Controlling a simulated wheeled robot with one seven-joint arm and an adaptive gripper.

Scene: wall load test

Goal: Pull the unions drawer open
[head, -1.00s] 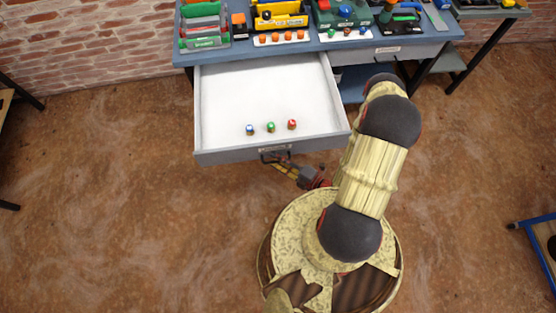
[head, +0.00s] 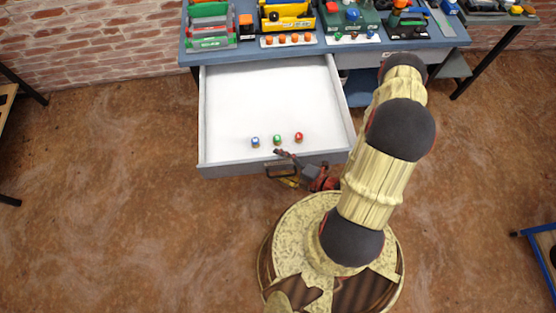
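The drawer (head: 228,100) under the blue workbench stands far out, its white inside in plain view. Three small pieces, with blue (head: 255,142), green (head: 277,140) and red (head: 299,138) tops, sit near its front. The dark handle (head: 270,174) is on the middle of the drawer front. My gripper (head: 284,167) is at the handle, coming from the right. Its fingers look spread, one dark finger above the drawer's front edge and a yellow part below by the handle. Contact with the handle is unclear. No label naming the drawer is readable.
The workbench (head: 190,54) carries trays, toy-like fittings and tools along the back. A brick wall (head: 90,45) stands behind. A blue-framed stand (head: 540,230) is at the right edge, a dark-legged table at the left. The brown floor (head: 110,200) left of the drawer is clear.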

